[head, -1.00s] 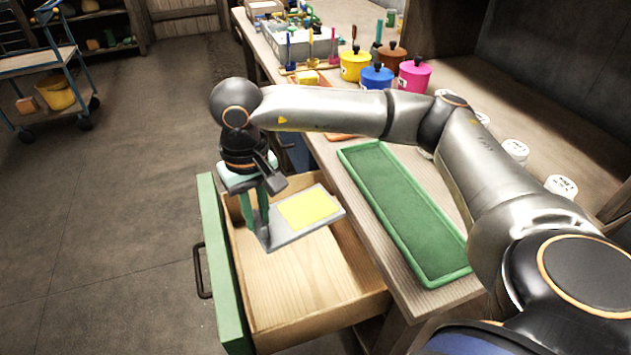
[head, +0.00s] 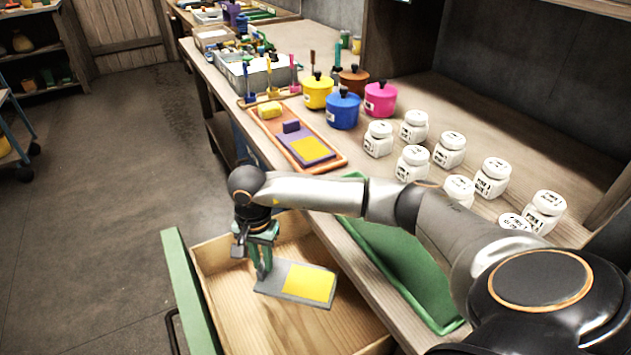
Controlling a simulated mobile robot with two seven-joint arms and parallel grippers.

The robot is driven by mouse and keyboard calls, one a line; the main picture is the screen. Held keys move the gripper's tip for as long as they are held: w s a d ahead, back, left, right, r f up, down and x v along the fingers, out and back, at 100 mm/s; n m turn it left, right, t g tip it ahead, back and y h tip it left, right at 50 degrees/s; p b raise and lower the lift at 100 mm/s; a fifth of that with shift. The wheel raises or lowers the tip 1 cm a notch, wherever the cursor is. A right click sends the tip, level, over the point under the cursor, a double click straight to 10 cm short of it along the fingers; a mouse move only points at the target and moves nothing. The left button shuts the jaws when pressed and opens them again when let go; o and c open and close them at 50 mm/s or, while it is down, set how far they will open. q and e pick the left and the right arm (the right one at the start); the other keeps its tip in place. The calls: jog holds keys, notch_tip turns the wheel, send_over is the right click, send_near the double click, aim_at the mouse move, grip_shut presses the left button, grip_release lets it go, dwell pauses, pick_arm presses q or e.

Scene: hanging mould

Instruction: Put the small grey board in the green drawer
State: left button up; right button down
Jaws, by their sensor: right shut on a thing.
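The small grey board (head: 270,283) with a yellow patch on top shows in the head view. My right gripper (head: 263,270) is shut on the board's left end. The board is over the open green drawer (head: 185,290), within its outline. The drawer has a green front and a bare wooden inside. I cannot tell whether the board touches the drawer bottom. My left gripper is not in view.
A long green tray (head: 400,265) lies on the bench, partly behind my right arm. An orange tray (head: 335,160) holds a purple board with a yellow patch. Several white jars (head: 492,178) and coloured pots (head: 343,110) stand on the bench.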

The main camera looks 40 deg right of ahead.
jog(key=shift+d+f+b, duration=0.1)
jog(key=shift+f+b, duration=0.75)
jog(key=shift+f, duration=4.35)
jog(key=c, duration=0.8)
grip_release()
notch_tip(320, 180, up, 12)
jog(key=shift+r+p, duration=0.15)
jog(key=shift+p, duration=0.85)
